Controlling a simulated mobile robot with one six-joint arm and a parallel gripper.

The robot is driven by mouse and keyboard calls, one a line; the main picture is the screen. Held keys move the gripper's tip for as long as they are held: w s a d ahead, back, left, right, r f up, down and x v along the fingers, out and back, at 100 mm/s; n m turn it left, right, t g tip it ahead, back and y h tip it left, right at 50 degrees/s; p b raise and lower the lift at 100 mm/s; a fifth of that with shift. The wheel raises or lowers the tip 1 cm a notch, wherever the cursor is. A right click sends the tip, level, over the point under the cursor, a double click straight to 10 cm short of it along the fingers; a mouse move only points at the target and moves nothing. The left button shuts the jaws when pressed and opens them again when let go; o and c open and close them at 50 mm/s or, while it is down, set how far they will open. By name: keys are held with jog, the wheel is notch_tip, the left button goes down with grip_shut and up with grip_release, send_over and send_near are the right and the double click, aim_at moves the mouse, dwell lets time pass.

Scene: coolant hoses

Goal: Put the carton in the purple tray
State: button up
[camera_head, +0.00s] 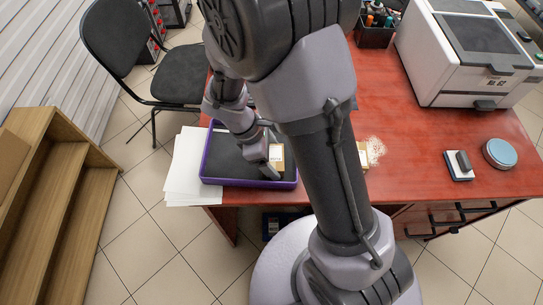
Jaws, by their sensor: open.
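The purple tray (235,183) lies on the left end of the red desk, with a dark inside. A small tan carton with a white label (277,152) shows inside the tray's outline, towards its right side. My gripper (270,170) is open, low over the tray and right beside this carton. I cannot tell whether the fingers touch it. My arm covers part of the view to the right. A second tan box (363,153) shows partly from behind my arm, on the desk right of the tray.
White paper sheets (184,172) lie left of the tray. A pale scattered patch (376,148) is near the second box. A stamp-like block (459,165), a round tin (500,153) and a printer (468,50) stand to the right. A black chair (165,75) is behind left.

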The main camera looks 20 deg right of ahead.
jog(key=o, duration=1.1)
jog(key=p+v, duration=0.6)
jog(key=v, duration=0.6)
jog(key=s+r+m+t+y, duration=0.3)
jog(key=s+r+m, duration=0.2)
jog(key=r+m, duration=0.4)
jog(key=s+d+r+m+t+y, duration=0.1)
jog(key=s+r+m+t+y, duration=0.2)
jog(key=s+r+m, duration=0.3)
notch_tip(320, 180, up, 5)
jog(key=m+t, duration=0.1)
jog(key=m, duration=0.2)
jog(key=shift+s+d+f+m, duration=0.15)
jog(key=shift+d+f+m, duration=0.05)
jog(key=shift+m, duration=0.2)
